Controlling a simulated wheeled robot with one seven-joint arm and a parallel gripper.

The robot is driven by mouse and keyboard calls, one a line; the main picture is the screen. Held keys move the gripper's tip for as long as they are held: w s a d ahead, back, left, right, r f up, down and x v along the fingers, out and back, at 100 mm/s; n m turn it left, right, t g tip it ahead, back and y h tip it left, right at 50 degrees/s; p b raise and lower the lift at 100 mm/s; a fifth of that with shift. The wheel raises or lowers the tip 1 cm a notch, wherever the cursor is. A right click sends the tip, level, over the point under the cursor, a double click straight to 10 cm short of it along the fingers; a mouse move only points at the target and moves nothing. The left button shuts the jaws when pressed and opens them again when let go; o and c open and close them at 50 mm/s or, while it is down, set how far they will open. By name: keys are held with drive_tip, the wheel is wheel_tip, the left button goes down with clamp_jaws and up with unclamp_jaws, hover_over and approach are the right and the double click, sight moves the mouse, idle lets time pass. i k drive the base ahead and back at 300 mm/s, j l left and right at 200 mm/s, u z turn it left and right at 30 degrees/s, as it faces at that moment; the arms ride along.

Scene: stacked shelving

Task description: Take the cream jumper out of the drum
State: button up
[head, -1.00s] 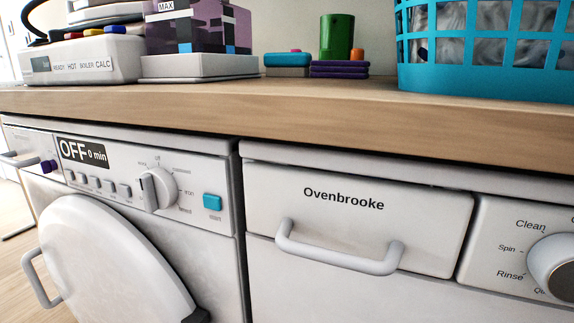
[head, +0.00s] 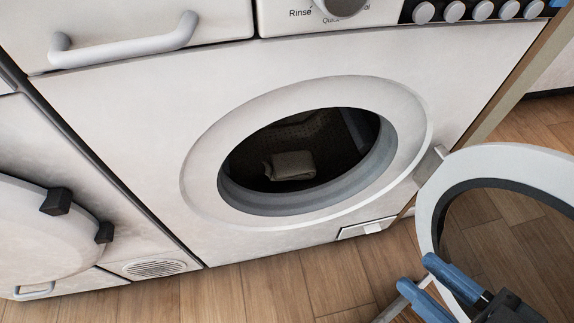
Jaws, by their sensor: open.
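The cream jumper (head: 293,165) lies as a small folded bundle at the bottom of the dark drum (head: 328,143) of the right-hand washing machine. The machine's round opening faces me, and its door (head: 433,197) is swung wide open to the right. My gripper (head: 418,276) is at the lower right, in front of the open door and outside the drum. Its blue-padded fingers are apart, with nothing seen between them. It is well to the right of and below the jumper. Part of my gripper is cut off by the frame's bottom edge.
A second machine's round door (head: 35,235) with dark hinges is shut at the left. A detergent drawer handle (head: 125,42) and control knobs (head: 481,10) run along the top. A small flap (head: 367,228) sits below the opening. The wooden floor (head: 290,295) in front is clear.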

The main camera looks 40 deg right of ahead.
sight(300, 165)
drive_tip(key=j+z, duration=0.3)
drive_tip(key=j, duration=0.2)
drive_tip(key=j+z, duration=0.45)
drive_tip(key=j, duration=0.3)
drive_tip(key=k, duration=0.1)
